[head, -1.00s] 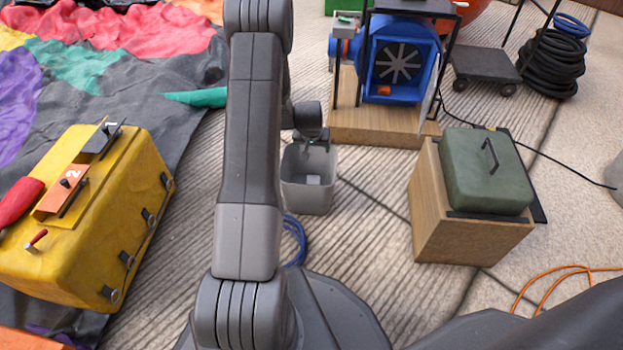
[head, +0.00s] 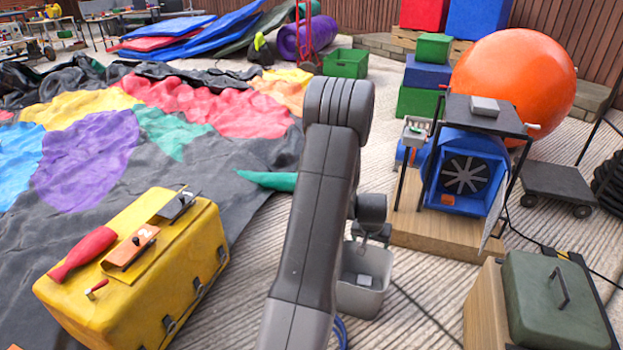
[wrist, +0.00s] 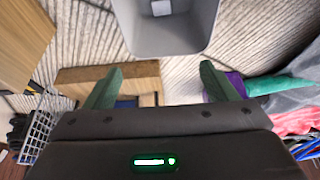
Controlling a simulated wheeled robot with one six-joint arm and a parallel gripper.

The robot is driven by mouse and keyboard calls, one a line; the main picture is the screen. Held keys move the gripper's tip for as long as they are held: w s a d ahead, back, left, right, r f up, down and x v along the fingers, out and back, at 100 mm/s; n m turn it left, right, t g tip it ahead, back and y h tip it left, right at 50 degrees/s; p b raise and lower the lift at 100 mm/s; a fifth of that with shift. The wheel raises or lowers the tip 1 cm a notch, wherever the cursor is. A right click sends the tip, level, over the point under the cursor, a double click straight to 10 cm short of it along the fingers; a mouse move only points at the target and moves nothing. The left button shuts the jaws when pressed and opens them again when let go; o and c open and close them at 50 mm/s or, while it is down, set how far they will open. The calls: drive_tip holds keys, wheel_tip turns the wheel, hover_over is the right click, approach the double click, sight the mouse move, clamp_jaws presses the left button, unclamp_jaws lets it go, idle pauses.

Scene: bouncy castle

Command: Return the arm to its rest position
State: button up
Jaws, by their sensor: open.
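My gripper (wrist: 160,85) shows in the wrist view with its two green fingers spread wide apart and nothing between them. Past the fingertips is a grey bin (wrist: 165,38) with a small pale block (wrist: 161,8) inside. In the head view my arm rises through the middle, and its wrist end hangs over the same grey bin (head: 362,297). The small block (head: 364,280) lies in the bin there. The fingers themselves are mostly hidden in the head view.
A blue blower (head: 466,172) on a wooden base stands right of the bin. A green-lidded wooden box (head: 556,297) is at the lower right. A yellow case (head: 140,275) with tools on top is at the left.

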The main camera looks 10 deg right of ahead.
drive_tip(key=w+b+x, duration=0.1)
drive_tip(key=b+x, duration=0.1)
drive_tip(key=x, duration=0.6)
drive_tip(key=shift+d, duration=0.45)
drive_tip(key=shift+w+f, duration=0.15)
drive_tip(key=shift+f, duration=0.05)
